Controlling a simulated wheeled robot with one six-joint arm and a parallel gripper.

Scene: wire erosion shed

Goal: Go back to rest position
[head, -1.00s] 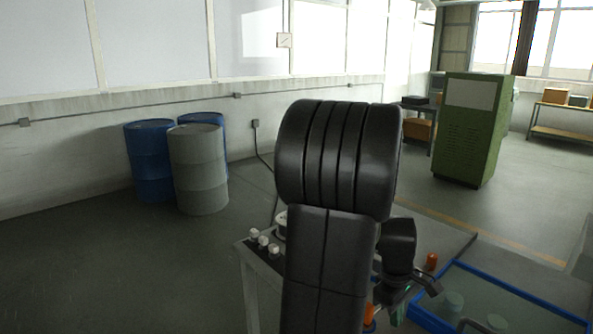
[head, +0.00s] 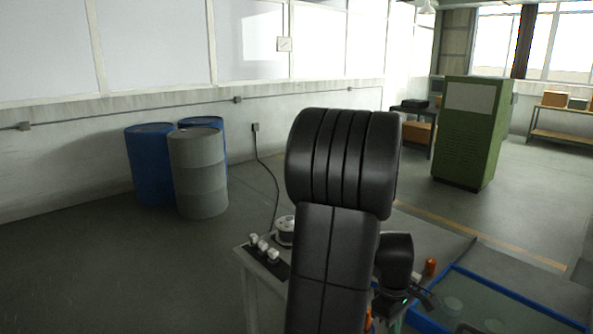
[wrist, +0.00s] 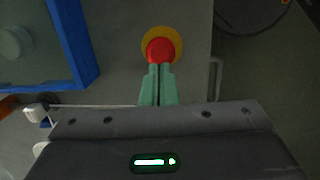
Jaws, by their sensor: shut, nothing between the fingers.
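My gripper (wrist: 158,85) shows in the wrist view with its two green fingers together and nothing between them. Just beyond the fingertips is a red push button (wrist: 160,48) on a round yellow base. I cannot tell whether the tips touch the button. In the head view my black arm fills the middle and hides much of the bench behind it. The end of the arm is low at the right, where the fingers cannot be made out.
A blue-edged tray (head: 500,291) lies right of my arm; its blue edge (wrist: 88,70) shows in the wrist view. A bench with white knobs (head: 263,245) is left of my arm. Barrels (head: 198,175) stand left, a green cabinet (head: 466,140) back right. Left floor is clear.

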